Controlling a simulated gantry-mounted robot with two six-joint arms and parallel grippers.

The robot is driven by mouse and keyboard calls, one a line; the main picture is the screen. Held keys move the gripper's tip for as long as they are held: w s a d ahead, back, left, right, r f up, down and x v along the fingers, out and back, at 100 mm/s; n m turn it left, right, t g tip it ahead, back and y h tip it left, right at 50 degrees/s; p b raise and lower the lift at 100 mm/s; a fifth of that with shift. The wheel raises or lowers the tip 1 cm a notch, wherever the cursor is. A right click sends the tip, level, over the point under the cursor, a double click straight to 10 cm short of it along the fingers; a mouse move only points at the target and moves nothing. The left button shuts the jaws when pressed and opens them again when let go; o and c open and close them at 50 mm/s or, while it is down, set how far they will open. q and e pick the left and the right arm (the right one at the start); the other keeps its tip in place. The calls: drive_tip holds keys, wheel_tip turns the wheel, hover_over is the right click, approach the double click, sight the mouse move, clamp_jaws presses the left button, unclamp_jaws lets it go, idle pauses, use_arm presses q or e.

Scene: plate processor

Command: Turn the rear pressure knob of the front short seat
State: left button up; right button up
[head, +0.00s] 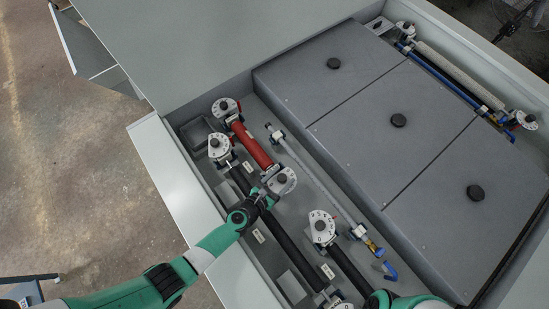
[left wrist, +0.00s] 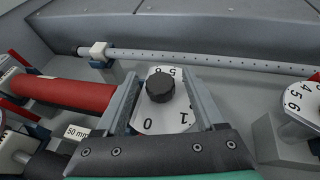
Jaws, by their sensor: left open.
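The short seat holds a red roller (head: 250,145), with a white numbered dial (head: 225,107) at its upper-left end and another numbered dial (head: 285,178) at its lower-right end. My left gripper (head: 268,192) is at the lower-right dial. In the left wrist view, this dial's black knob (left wrist: 160,87) appears between the two open fingers of my left gripper (left wrist: 163,82), with gaps on both sides. I cannot tell how far down the knob the fingers reach. The red roller also shows left of the fingers (left wrist: 65,93). My right gripper is out of view.
A thin perforated bar (head: 312,178) runs beside the red roller. Black rollers (head: 290,240) and another numbered dial (head: 322,226) lie nearby. Grey cover panels with black knobs (head: 397,120) fill the right. My right arm shows at the bottom edge.

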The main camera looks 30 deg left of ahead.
use_arm(q)
drive_tip(key=p+v, duration=0.3)
drive_tip(key=v, duration=0.8)
drive_tip(key=shift+r+p, duration=0.1)
drive_tip(key=shift+p, duration=0.2)
